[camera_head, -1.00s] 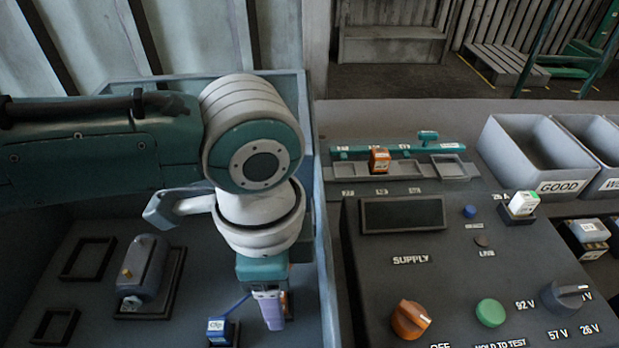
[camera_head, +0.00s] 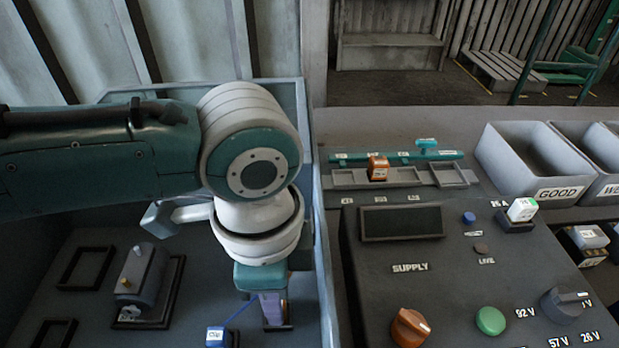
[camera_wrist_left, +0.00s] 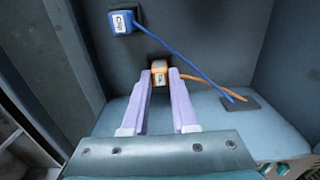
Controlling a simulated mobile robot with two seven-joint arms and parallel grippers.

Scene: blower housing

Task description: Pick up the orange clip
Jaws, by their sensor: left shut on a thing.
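The orange clip (camera_wrist_left: 160,73) shows in the left wrist view with a white label on its face and an orange cable running right to a dark plate. My left gripper (camera_wrist_left: 160,77) is shut on it, with one pale violet fingertip on each side. In the head view my left gripper (camera_head: 273,312) points down into the blue-grey bin. The clip is mostly hidden there by the fingers. I cannot tell whether it is off the bin surface. My right gripper is in neither view.
A blue clip (camera_wrist_left: 123,21) with a blue cable lies close by, and it also shows in the head view (camera_head: 217,338). The bin wall (camera_head: 323,250) rises right of the gripper. A dark motor-like part (camera_head: 140,275) lies left. The supply panel (camera_head: 460,225) stands right of the bin.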

